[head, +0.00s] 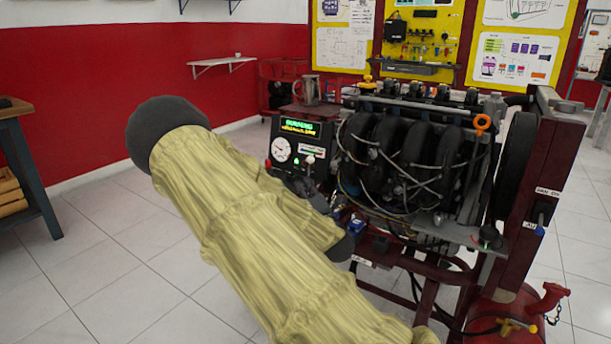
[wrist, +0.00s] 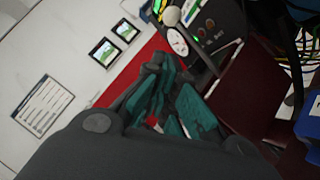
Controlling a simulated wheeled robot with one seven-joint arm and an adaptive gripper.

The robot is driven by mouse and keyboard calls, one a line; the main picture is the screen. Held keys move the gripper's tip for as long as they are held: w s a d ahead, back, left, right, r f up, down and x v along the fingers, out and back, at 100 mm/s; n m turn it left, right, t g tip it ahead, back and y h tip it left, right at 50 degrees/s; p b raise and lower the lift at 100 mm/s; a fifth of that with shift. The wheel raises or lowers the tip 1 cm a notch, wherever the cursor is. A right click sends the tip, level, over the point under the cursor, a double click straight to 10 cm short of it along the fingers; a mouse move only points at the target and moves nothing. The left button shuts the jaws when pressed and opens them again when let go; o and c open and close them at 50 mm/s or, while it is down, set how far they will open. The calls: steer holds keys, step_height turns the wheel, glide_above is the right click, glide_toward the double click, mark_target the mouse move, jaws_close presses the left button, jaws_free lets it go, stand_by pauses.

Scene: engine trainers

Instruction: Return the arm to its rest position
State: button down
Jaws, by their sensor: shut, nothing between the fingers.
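My arm (head: 255,240), in a pale yellow sleeve, reaches from the bottom of the head view up and left, in front of the engine trainer (head: 410,160). In the wrist view my gripper (wrist: 165,100) has dark grey and teal fingers, shut and empty. The trainer's control panel (head: 298,145) has a lit green display and a round gauge. Part of this panel (wrist: 195,35) shows beyond the fingers in the wrist view.
The trainer's red frame (head: 545,190) stands close at the right. A wooden-topped bench (head: 15,110) is at the far left. A small wall shelf (head: 222,64) is at the back. The tiled floor (head: 120,235) left of my arm is clear.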

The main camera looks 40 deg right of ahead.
steer(key=p+v, duration=0.1)
steer(key=v, duration=0.5)
steer(key=shift+s, duration=0.35)
steer(key=shift+a+f, duration=0.1)
steer(key=shift+f, duration=0.1)
steer(key=s+a+f+m+g, duration=0.2)
steer(key=s+f+m+g, duration=0.15)
steer(key=f, duration=0.55)
steer(key=s+a+f+m+g, duration=0.2)
steer(key=s+f+m+g, duration=0.15)
steer(key=f, duration=0.55)
steer(key=s+a+f+m+g, duration=0.2)
steer(key=s+f+m, duration=0.2)
steer(key=f, duration=0.6)
steer(key=s+a+f+m+g+y, duration=0.4)
steer(key=s+a+f+m+g, duration=0.3)
steer(key=s+a+f, duration=0.85)
steer(key=s+a+m+g+y, duration=0.15)
steer(key=s+a+g, duration=0.25)
steer(key=s+a, duration=0.5)
step_height(320, 180, up, 30)
steer(key=s+p, duration=0.2)
steer(key=p, duration=2.8)
steer(key=shift+d+y, duration=0.15)
steer(key=shift+y, duration=0.2)
